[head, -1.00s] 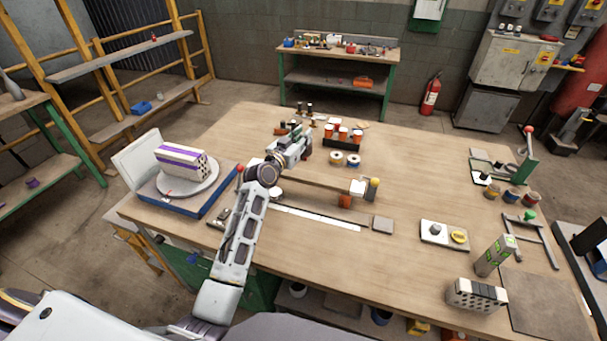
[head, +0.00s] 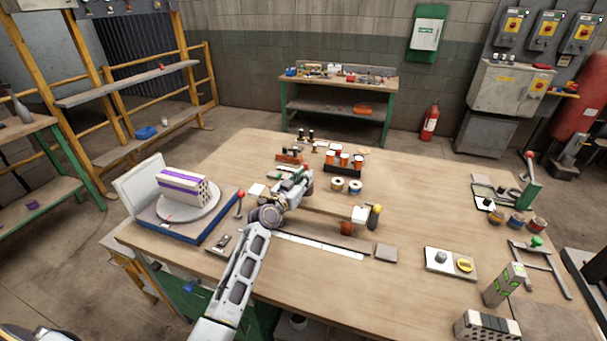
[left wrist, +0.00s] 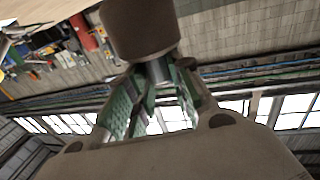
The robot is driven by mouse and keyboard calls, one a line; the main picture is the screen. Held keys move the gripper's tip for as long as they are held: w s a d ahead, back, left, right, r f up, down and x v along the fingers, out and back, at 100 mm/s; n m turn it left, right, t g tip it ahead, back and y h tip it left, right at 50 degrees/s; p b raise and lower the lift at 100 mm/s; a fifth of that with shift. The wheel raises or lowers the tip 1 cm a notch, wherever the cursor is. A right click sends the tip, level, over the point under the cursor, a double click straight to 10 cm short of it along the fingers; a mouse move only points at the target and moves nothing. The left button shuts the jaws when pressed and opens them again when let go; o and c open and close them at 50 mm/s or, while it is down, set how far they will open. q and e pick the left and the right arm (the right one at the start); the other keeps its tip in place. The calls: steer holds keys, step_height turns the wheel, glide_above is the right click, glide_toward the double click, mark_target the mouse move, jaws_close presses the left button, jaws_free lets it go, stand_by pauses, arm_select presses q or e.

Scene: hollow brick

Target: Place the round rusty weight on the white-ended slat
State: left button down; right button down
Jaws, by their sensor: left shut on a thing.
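My left gripper (head: 303,178) is shut on the round rusty weight (left wrist: 140,28). In the left wrist view the weight is a brown drum gripped by its narrow grey neck between the green-padded fingers. In the head view the gripper and arm mostly hide it. A thin wooden slat (head: 330,211) runs to the right from beside my left wrist and carries a white end (head: 361,214). A rusty round support (head: 347,228) stands under it near that end. The slat's left part is hidden behind my arm. My right gripper is out of view.
A yellow-topped dark post (head: 374,216) stands beside the white end. A long white strip (head: 318,246) lies in front of the slat. Two spools (head: 346,186) and a black tray of orange-topped jars (head: 343,168) stand behind. A turntable (head: 190,203) with a brick is at left.

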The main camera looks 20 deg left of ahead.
arm_select(q)
steer(key=shift+r, duration=0.15)
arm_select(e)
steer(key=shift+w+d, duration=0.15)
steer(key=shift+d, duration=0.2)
arm_select(q)
steer(key=shift+f+b, duration=0.4)
steer(key=shift+f, duration=1.5)
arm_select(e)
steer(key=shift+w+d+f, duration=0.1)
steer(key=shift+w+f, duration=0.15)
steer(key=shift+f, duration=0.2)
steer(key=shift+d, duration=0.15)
arm_select(q)
steer(key=c, duration=1.7)
jaws_free()
steer(key=shift+f, duration=0.3)
steer(key=o, duration=0.4)
